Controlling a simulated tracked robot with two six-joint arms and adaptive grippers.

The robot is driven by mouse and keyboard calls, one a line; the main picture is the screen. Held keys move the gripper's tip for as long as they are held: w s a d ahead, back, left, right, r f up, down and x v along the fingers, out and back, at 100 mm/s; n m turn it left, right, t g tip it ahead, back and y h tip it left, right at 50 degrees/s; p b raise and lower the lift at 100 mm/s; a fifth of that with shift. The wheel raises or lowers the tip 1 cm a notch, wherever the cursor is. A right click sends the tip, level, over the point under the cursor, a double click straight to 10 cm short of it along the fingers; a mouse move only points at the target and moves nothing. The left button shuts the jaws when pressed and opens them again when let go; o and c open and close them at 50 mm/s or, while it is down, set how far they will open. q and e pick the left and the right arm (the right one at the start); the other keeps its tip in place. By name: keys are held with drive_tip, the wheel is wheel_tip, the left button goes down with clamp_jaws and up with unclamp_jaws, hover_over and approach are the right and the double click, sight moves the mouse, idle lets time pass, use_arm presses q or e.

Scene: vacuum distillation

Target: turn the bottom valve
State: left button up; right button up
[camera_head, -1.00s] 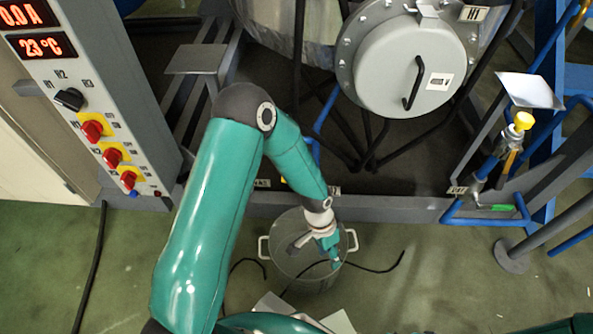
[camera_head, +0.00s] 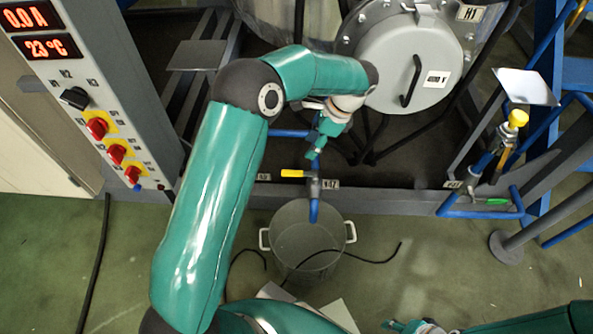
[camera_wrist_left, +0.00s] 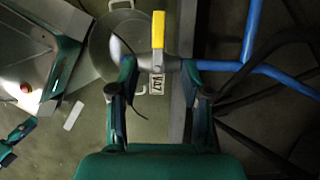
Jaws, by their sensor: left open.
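The bottom valve has a yellow lever handle (camera_head: 293,173) on a grey body, with a blue spout hanging over the pot. My left gripper (camera_head: 313,148) is just above and behind the valve in the head view, pointing down. In the left wrist view the left gripper (camera_wrist_left: 159,65) is open, its fingers on either side of the valve body. The yellow handle (camera_wrist_left: 158,30) sticks out beyond the fingertips there; contact cannot be told. My right gripper (camera_head: 410,326) shows partly at the bottom edge; its jaws are unclear.
A metal pot (camera_head: 306,240) stands on the floor under the spout. A control panel (camera_head: 85,95) with red knobs is at the left. A round grey hatch (camera_head: 408,65) is above right of the valve. Another yellow-topped valve (camera_head: 517,118) is at the right.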

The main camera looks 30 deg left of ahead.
sight(293, 171)
use_arm(q)
drive_tip(key=b+x, duration=0.4)
drive_tip(key=x, duration=0.8)
drive_tip(key=shift+d+f, duration=0.1)
drive_tip(key=shift+f, duration=0.1)
clamp_jaws()
